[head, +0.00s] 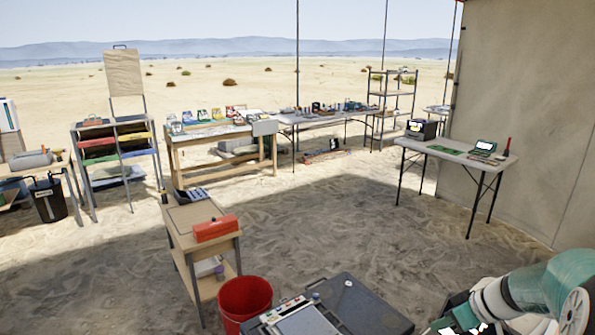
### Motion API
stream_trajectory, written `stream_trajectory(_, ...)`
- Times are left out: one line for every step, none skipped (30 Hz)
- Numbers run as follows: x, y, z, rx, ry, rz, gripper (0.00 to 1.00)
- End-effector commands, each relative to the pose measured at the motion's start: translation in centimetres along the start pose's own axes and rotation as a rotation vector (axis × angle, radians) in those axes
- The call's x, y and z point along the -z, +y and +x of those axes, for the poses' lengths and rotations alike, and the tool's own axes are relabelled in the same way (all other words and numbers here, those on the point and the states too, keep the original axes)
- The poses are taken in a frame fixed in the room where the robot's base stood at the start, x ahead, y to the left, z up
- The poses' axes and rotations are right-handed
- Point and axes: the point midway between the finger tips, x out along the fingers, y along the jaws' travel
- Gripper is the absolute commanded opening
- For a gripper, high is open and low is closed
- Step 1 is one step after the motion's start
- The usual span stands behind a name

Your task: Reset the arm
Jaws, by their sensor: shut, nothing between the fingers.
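Part of my arm (535,289) shows at the lower right corner, with a teal link, a grey joint and a white round cap. It reaches in from the right edge and runs out of the picture at the bottom. My gripper's fingers cannot be made out in the head view. No object is seen held by the arm.
A small wooden cart (182,216) with a red box (216,229) stands ahead left, beside a red bucket (244,297). A folding table (455,152) stands right, near the tent wall (530,110). Several tables line the back. The sandy middle ground is free.

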Motion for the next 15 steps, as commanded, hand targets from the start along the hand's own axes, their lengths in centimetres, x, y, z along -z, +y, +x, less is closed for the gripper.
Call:
stream_trajectory(1.2, -2.5, -0.5, -0.01, -0.037, -0.001, 0.0)
stream_trajectory(1.7, -3.8, -0.7, -0.017, -0.057, 0.009, 0.0)
stream_trajectory(2.1, -5.5, -1.0, -0.028, -0.083, 0.022, 0.0)
stream_trajectory(2.5, -6.8, -1.2, -0.038, -0.101, 0.031, 0.0)
stream_trajectory(2.7, -8.0, -1.5, -0.049, -0.118, 0.04, 0.0)
stream_trajectory(3.0, -9.7, -1.8, -0.065, -0.139, 0.052, 0.0)
stream_trajectory(3.2, -10.8, -2.1, -0.079, -0.152, 0.062, 0.0)
stream_trajectory(3.3, -12.0, -2.4, -0.094, -0.165, 0.071, 0.0)
stream_trajectory(3.4, -13.5, -2.8, -0.115, -0.179, 0.084, 0.0)
stream_trajectory(3.5, -14.6, -3.1, -0.131, -0.187, 0.093, 0.0)
stream_trajectory(3.4, -15.7, -3.3, -0.148, -0.194, 0.104, 0.0)
stream_trajectory(3.4, -17.1, -3.8, -0.172, -0.2, 0.116, 0.0)
stream_trajectory(3.3, -18.2, -4.1, -0.189, -0.203, 0.126, 0.0)
stream_trajectory(3.2, -19.2, -4.4, -0.207, -0.205, 0.134, 0.0)
stream_trajectory(3.0, -20.5, -4.8, -0.231, -0.205, 0.148, 0.0)
